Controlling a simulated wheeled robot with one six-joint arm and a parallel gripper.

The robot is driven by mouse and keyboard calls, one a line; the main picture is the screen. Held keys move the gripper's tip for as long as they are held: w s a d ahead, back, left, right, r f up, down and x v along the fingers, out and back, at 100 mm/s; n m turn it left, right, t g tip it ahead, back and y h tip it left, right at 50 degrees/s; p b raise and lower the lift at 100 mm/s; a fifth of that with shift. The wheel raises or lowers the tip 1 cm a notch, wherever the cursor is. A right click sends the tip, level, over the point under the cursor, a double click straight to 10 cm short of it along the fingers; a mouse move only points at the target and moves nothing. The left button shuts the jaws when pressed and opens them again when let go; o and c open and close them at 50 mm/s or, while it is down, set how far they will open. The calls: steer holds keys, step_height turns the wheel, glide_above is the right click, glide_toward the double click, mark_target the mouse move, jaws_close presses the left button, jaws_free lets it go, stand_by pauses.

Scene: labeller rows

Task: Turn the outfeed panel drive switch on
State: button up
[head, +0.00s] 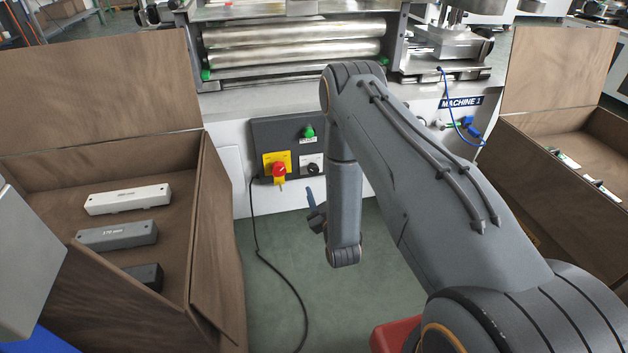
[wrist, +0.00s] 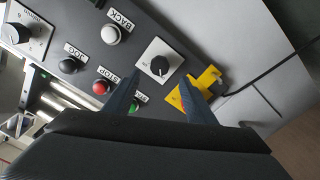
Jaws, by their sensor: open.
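A dark grey control panel (head: 262,131) is on the white machine front in the head view. A black rotary switch (head: 312,168) on a white plate sits at its lower right, partly beside my arm. In the wrist view, upside down, a black switch knob (wrist: 159,66) on a white square plate lies just beyond and between the fingertips of my gripper (wrist: 165,80). The fingers are open, one on each side, and look apart from the knob. Its exact pointer setting is too small to read. In the head view my gripper (head: 316,216) is mostly hidden by my forearm.
Close by are a red emergency stop (head: 279,170) on a yellow plate, a green button (head: 308,132), and in the wrist view a red STOP button (wrist: 101,87) and white BACK button (wrist: 111,34). A black cable (head: 254,225) hangs left.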

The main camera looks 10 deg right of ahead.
mark_target(314, 171)
steer(key=w+b, duration=0.2)
steer(key=w, duration=0.5)
steer(key=shift+w, duration=0.3)
steer(key=c, duration=1)
